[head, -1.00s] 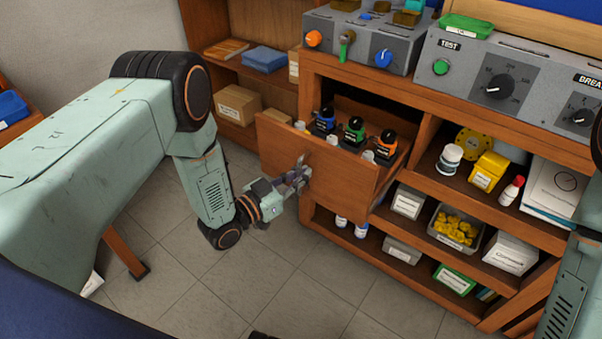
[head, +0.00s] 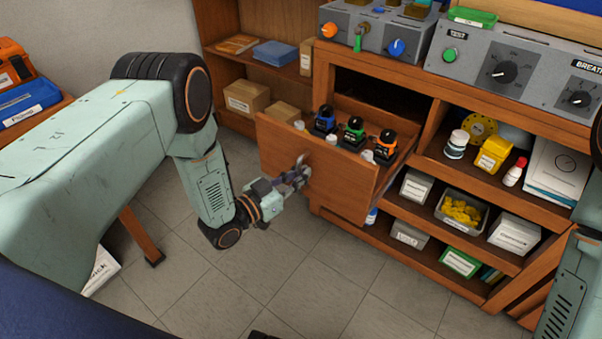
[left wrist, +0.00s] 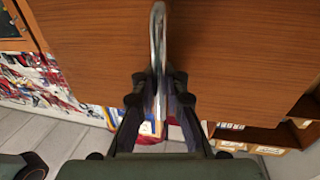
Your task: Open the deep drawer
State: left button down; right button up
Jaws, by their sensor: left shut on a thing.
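The deep drawer (head: 310,175) is a wooden drawer pulled well out of the bench cabinet. Several small dark bottles with blue, green and orange parts, and white-capped ones, stand inside it. My left gripper (head: 296,178) is at the drawer's front, shut on its metal handle. In the left wrist view the handle (left wrist: 158,50) runs upright between the two fingers, against the wooden front (left wrist: 230,50). My right gripper is out of view; part of my right arm shows at the right edge.
Open shelves right of the drawer hold a yellow box (head: 493,155), a bin of yellow parts (head: 461,211) and white boxes. Grey control panels (head: 510,72) stand on top. A shelf with cardboard boxes (head: 246,98) is behind left. The tiled floor before the drawer is clear.

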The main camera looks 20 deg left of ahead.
pick_arm(q)
jog(key=shift+s+a+r, duration=0.1)
jog(key=shift+s+a, duration=0.15)
jog(key=shift+w+d, duration=0.1)
jog(key=shift+w, duration=0.05)
jog(key=c, duration=1.7)
grip_release()
jog(key=v, duration=1.2)
